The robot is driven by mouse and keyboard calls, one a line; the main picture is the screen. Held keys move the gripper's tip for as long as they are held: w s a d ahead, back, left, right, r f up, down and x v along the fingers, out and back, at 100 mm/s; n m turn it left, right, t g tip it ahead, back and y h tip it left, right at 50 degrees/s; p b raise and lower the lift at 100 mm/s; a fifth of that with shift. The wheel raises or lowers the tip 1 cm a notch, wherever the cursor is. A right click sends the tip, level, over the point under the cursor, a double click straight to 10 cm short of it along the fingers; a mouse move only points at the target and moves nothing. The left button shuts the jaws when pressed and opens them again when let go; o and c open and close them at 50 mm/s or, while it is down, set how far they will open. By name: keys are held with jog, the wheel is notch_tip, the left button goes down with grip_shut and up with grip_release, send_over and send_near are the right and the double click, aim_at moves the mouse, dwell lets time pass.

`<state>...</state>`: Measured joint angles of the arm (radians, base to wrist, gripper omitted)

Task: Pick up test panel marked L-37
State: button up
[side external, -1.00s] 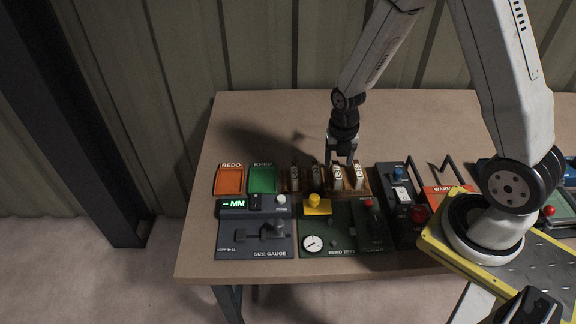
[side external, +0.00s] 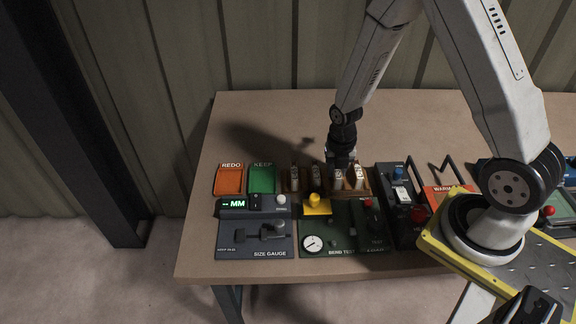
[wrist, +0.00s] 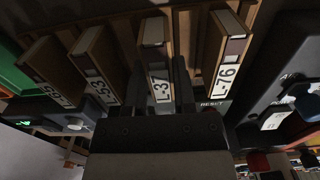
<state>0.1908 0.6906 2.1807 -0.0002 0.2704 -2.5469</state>
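The test panel marked L-37 (wrist: 160,88) stands upright in the brown rack, with its white label facing the wrist camera. My gripper (wrist: 161,85) is down at the rack with one dark finger on each side of this panel. The fingers look close against its sides, and the gripper appears shut on it.
A panel marked L-76 (wrist: 228,68) stands to the right, close to the finger. A green KEEP tray (side external: 263,180), an orange REDO tray (side external: 230,181) and the size gauge (side external: 257,240) lie left. The bench's back is clear.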

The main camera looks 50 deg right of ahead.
grip_shut()
jog(key=shift+r, duration=0.15)
jog(key=shift+r, duration=3.35)
